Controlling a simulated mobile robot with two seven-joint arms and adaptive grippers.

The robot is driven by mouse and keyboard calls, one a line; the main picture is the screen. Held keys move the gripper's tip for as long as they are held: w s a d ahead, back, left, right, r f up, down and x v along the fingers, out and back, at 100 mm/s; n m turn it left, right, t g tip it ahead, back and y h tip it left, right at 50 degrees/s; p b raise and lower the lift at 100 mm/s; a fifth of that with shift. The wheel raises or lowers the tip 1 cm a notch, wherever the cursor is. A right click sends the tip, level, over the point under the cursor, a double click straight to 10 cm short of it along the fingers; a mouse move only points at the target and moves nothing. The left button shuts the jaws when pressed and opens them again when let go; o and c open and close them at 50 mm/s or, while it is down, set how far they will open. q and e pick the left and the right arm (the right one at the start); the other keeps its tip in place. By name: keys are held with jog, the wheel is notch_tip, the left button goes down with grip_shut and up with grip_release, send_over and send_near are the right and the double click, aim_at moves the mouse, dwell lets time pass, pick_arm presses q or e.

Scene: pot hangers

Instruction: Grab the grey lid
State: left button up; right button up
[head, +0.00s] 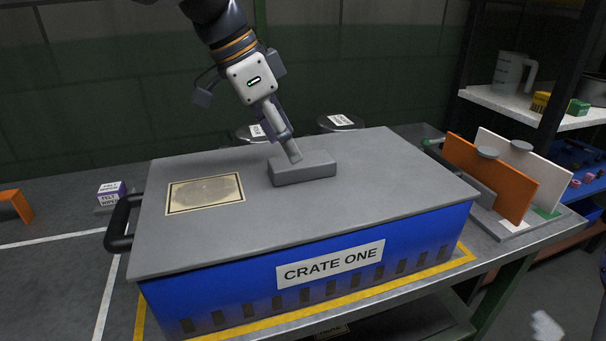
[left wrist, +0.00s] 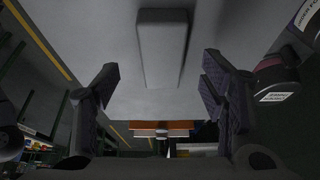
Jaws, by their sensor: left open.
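The grey lid (head: 400,175) lies flat on the blue crate (head: 430,240) labelled CRATE ONE. A raised grey block handle (head: 315,172) stands at its middle, and a tan plate (head: 205,193) is on its left part. My left gripper (head: 291,150) reaches down from above to the handle's back left end. In the left wrist view, its fingers (left wrist: 160,82) are spread wide, with the handle (left wrist: 163,45) in line with the gap between them. I cannot tell whether a finger touches the handle. My right gripper is in neither view.
A black side handle (head: 120,222) sticks out at the crate's left. Round dark lids (head: 340,122) are behind the crate. An orange board (head: 490,178) and a white board (head: 525,165) stand to its right. A small white and purple box (head: 111,193) is on the left table.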

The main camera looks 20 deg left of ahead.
aim_at(302, 173)
pick_arm(q)
jog(key=x, duration=0.5)
jog(key=shift+w+d+r, duration=0.15)
jog(key=shift+w+r, duration=0.05)
jog(key=shift+w, duration=0.05)
jog(key=shift+r, duration=0.1)
grip_shut()
jog(key=shift+r, duration=0.1)
